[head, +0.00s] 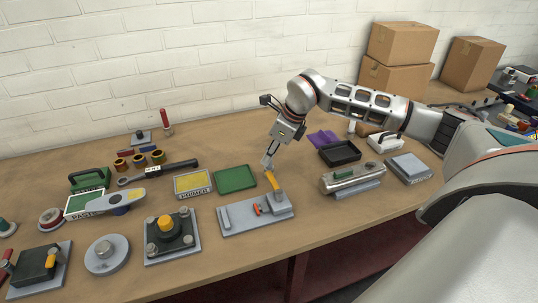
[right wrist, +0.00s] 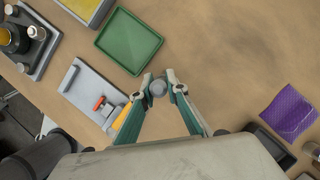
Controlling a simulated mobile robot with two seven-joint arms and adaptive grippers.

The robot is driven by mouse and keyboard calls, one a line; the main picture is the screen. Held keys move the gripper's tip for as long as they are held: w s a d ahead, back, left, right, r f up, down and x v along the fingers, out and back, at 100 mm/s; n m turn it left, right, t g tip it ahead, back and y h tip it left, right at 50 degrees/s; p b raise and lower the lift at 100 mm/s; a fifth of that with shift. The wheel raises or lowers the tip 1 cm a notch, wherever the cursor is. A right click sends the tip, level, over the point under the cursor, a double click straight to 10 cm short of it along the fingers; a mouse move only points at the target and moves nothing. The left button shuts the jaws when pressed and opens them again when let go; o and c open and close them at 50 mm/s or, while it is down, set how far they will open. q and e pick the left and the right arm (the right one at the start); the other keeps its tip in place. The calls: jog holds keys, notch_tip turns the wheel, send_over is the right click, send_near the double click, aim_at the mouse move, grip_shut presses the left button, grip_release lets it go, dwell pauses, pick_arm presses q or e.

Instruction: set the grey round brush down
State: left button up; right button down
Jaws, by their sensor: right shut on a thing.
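My right gripper (head: 269,163) is above the back edge of a grey fixture plate (head: 235,219), on the near middle of the bench. In the right wrist view its fingertips (right wrist: 158,88) are shut on a small grey round thing, which I take for the grey round brush (right wrist: 157,87). Only its rounded end shows there; in the head view it is too small to make out. The plate carries a yellow-orange part (head: 274,182) close below the gripper and a small red-orange part (head: 257,210). My left gripper is not in view.
A green tray (head: 235,179) lies behind the plate, with a yellow PRIMER tray (head: 193,184) left of it. A black tray (head: 340,152), a purple cloth (head: 322,138) and a grey cylinder fixture (head: 352,176) stand to the right. Bare bench lies between green tray and purple cloth.

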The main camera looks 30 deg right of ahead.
jog(key=shift+f, duration=0.3)
jog(key=c, duration=1.9)
grip_release()
jog(key=v, duration=1.2)
jog(key=shift+w+a, duration=0.1)
jog(key=shift+c, duration=0.4)
grip_shut()
